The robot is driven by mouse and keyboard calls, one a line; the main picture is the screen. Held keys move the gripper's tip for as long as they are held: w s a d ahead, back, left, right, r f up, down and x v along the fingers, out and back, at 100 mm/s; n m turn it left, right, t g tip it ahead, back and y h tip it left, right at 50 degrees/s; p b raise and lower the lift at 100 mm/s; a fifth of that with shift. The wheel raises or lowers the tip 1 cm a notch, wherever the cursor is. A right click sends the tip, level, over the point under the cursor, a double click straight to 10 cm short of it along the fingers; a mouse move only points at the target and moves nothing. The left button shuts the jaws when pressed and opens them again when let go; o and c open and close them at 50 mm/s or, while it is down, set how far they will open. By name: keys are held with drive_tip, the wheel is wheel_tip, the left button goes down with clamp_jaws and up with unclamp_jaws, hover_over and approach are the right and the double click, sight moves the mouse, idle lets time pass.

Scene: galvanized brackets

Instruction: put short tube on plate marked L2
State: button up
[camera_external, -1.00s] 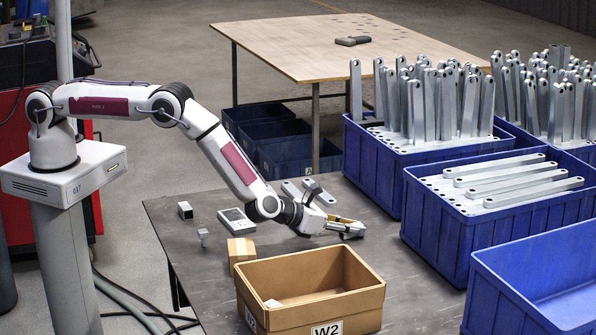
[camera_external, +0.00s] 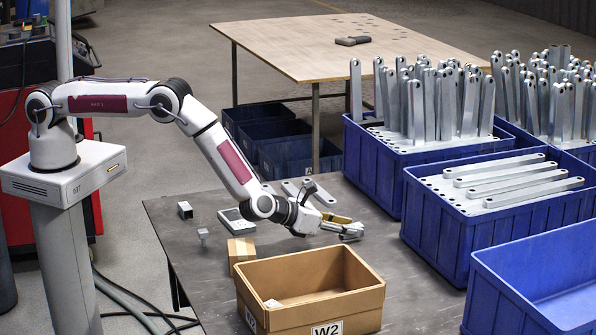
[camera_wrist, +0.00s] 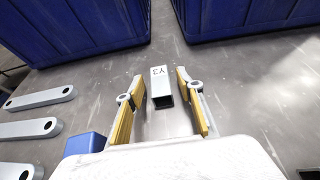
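A short square grey tube (camera_wrist: 162,90) with a white label lies on the dark table, its open end facing my gripper. My gripper (camera_wrist: 160,84) is open, with a yellow-padded finger on each side of the tube and a visible gap to both. In the external view my gripper (camera_external: 348,228) is low over the table, behind the cardboard box; the tube is hard to make out there. Flat grey plates (camera_wrist: 40,97) with holes lie to the left in the wrist view. I can read no L2 mark on them.
An open cardboard box marked W2 (camera_external: 312,281) stands in front of my gripper. Blue bins (camera_external: 430,225) with metal brackets stand to the right.

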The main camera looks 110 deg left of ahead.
drive_tip(key=shift+v, duration=3.15)
drive_tip(key=shift+w+d, duration=0.2)
drive_tip(key=shift+r, duration=0.15)
